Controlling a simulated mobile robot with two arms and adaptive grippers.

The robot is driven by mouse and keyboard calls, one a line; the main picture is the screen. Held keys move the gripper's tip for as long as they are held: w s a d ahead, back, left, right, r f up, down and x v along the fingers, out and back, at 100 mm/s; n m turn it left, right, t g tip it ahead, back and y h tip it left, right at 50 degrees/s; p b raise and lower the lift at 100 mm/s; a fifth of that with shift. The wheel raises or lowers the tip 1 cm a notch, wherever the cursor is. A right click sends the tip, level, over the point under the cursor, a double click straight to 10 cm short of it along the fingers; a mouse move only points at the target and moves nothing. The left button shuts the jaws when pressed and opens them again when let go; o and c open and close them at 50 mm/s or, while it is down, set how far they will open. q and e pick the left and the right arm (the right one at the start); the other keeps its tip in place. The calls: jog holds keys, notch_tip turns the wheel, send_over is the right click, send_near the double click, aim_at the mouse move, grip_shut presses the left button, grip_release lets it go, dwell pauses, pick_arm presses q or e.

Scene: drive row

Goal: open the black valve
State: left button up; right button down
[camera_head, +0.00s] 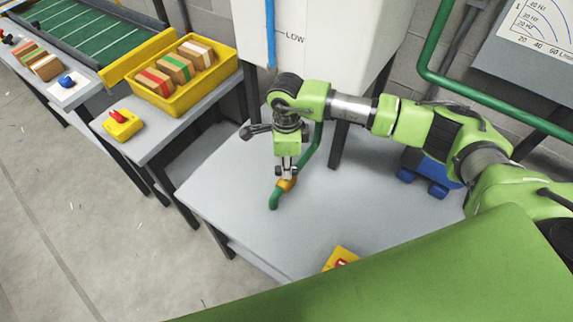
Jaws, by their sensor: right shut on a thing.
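My right gripper (286,176) points down over the grey table (380,215), with its fingers shut on the orange end piece (288,184) of a green hose (311,148). The green hose tip (275,199) curves down just below the fingers, near the tabletop. A dark, lever-like part (256,130) sticks out to the left beside my right wrist; I cannot tell if it is the black valve or part of my wrist. No other black valve can be made out. The area behind the wrist is hidden. My left gripper is not in view.
A white tank (320,40) marked LOW stands behind the table, with a blue level strip (270,30). A yellow tray (217,77) of boxes and a yellow switch box (122,124) sit on the left table. Another yellow box (340,258) is at the front edge. Blue blocks (428,172) lie right.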

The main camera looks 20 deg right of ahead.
jog(key=shift+w+f+n+b, duration=0.1)
jog(key=shift+f+n+b, duration=0.05)
jog(key=shift+n+b, duration=0.45)
jog(key=shift+b, duration=0.25)
jog(key=shift+r, duration=0.2)
jog(key=c, duration=1.9)
grip_release()
jog(key=shift+r, duration=0.1)
notch_tip(320, 180, up, 12)
jog(key=shift+f, duration=0.1)
jog(key=shift+f, duration=0.1)
